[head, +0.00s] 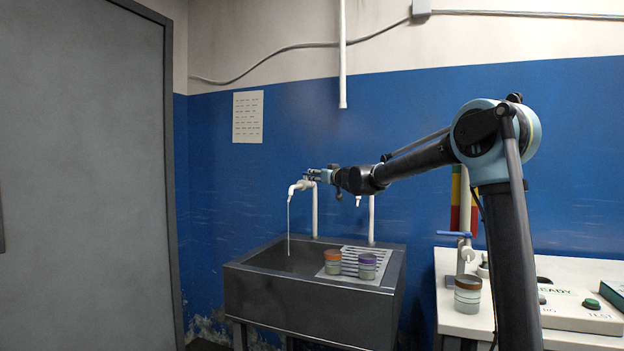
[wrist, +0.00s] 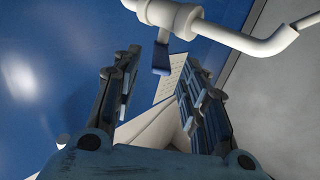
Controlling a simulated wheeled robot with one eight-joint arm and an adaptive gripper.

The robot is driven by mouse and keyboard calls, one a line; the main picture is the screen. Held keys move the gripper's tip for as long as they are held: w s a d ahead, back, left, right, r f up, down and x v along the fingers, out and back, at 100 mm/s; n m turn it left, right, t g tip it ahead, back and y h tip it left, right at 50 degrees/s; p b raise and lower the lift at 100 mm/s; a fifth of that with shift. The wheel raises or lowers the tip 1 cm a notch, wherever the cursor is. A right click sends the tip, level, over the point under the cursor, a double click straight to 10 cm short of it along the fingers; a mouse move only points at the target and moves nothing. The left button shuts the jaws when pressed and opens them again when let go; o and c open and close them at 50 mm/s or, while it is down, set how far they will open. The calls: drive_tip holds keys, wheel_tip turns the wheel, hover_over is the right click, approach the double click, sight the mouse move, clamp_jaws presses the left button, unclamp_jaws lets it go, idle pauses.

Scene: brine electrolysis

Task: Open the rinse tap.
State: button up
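The white rinse tap (head: 300,186) stands on a white riser behind the sink. A thin pale stream (head: 289,225) hangs from its spout down to the basin. In the wrist view the white tap body (wrist: 168,14) crosses the top, with a short blue lever (wrist: 162,58) pointing down from it. My gripper (head: 312,174) is at the tap; in the wrist view its two fingers (wrist: 160,82) are apart, with the lever appearing between their tips. Nothing is held, and I cannot tell whether a finger touches the lever.
The metal sink (head: 300,308) holds two banded jars, one brown-topped (head: 333,262) and one purple-topped (head: 367,266), on a drainer. A second outlet (head: 358,201) is right of the tap. A white bench (head: 580,338) with another jar (head: 467,295) and a blue-handled valve (head: 454,234) stands right.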

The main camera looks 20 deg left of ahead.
drive_tip(key=shift+x, duration=3.2)
